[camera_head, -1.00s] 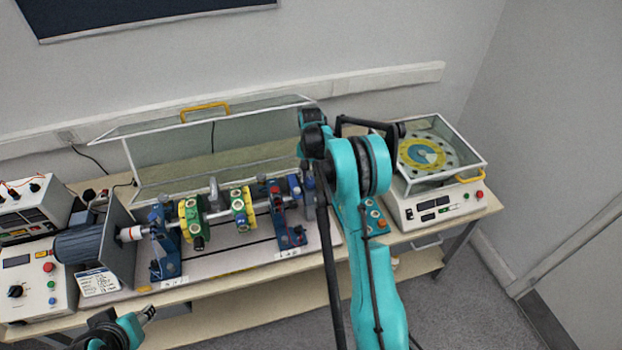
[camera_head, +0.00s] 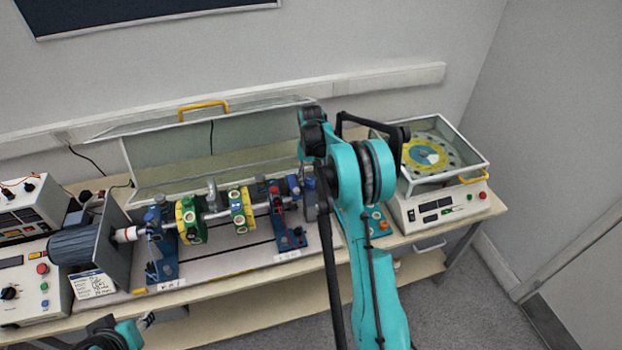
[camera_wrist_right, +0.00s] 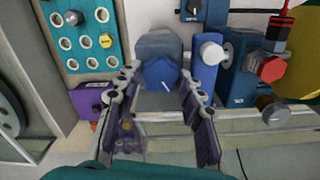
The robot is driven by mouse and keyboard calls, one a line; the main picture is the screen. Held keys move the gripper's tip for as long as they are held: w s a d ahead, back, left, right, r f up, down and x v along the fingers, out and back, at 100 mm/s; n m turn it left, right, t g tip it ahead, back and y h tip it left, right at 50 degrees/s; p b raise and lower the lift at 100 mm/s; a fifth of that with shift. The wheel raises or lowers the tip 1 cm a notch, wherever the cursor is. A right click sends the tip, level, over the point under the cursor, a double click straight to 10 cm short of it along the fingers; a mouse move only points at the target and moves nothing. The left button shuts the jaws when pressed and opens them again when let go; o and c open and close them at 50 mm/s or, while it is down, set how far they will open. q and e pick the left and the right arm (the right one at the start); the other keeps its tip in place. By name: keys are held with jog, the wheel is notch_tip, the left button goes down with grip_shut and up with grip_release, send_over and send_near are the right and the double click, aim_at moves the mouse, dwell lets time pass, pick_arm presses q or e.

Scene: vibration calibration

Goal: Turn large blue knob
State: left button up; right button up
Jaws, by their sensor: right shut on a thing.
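The large blue knob (camera_wrist_right: 160,75) has angular lobes and a white line on its face. It sits in front of a grey-blue block in the right wrist view. My right gripper (camera_wrist_right: 157,82) has its two fingers on either side of the knob and is shut on it. In the head view my right gripper (camera_head: 311,188) reaches down at the right end of the rotor rig, and the knob cannot be made out clearly there. My left gripper (camera_head: 146,320) shows only partly at the lower left, away from the rig; its jaw opening is unclear.
The rotor rig has yellow-green discs (camera_head: 188,222) on a shaft, with a clear cover raised behind. A red knob (camera_wrist_right: 271,68) and a white knob (camera_wrist_right: 211,53) sit right of my gripper. A teal panel (camera_wrist_right: 88,35) stands left. A glass-lidded balancer (camera_head: 440,200) is further right.

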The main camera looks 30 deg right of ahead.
aim_at(311, 180)
jog(key=o, duration=1.2)
jog(key=shift+c, duration=0.2)
notch_tip(311, 180, up, 12)
dwell(0.4)
